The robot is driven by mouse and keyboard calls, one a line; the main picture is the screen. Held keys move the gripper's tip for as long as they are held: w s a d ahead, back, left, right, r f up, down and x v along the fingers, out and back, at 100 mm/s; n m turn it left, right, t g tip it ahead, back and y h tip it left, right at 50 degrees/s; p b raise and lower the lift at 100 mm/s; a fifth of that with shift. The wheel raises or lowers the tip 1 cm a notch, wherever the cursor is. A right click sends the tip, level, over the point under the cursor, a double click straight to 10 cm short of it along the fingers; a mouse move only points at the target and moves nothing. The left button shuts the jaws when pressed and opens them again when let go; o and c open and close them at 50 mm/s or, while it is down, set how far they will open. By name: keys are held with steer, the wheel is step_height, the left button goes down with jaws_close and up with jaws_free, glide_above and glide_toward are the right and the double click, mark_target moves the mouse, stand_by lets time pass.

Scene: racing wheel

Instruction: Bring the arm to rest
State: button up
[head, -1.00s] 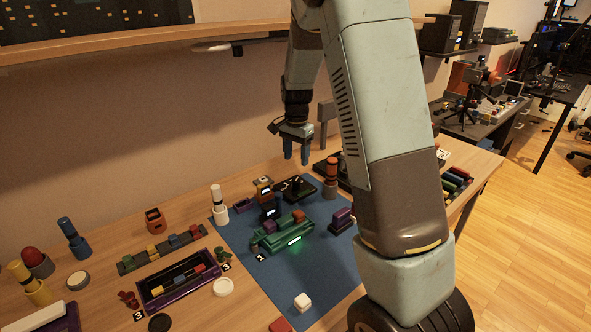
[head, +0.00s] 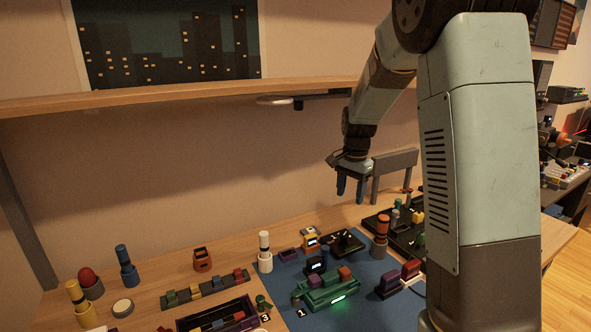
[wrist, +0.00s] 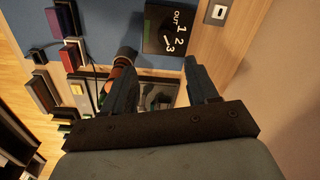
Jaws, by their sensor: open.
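My gripper (head: 350,188) is open with nothing between its blue fingers. In the head view it hangs above the back of the table, in front of the wall, with the fingers pointing down. In the wrist view its two fingers (wrist: 160,92) stand apart, with the tabletop and parts well beyond them. My arm rises on the right side of the head view and bends over toward the back of the table. It hides part of the table's right side.
A blue mat (head: 375,309) bears a green lit fixture (head: 329,292). An orange-topped cylinder (head: 381,229) and a black board (head: 346,243) stand behind it. A wooden shelf (head: 180,97) spans the wall above. A purple-rimmed tray (head: 183,324) sits at the front left.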

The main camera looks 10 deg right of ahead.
steer(key=s+r+n+t, duration=0.1)
steer(key=s+r+n, duration=0.2)
steer(key=s, duration=0.7)
steer(key=s+r+n+t, duration=0.2)
steer(key=s+r, duration=0.4)
steer(key=s, duration=0.5)
steer(key=s+r+n+t, duration=0.2)
steer(key=s+r+n, duration=0.2)
steer(key=s, duration=0.7)
steer(key=shift+r+n, duration=0.3)
steer(key=shift+n, duration=0.2)
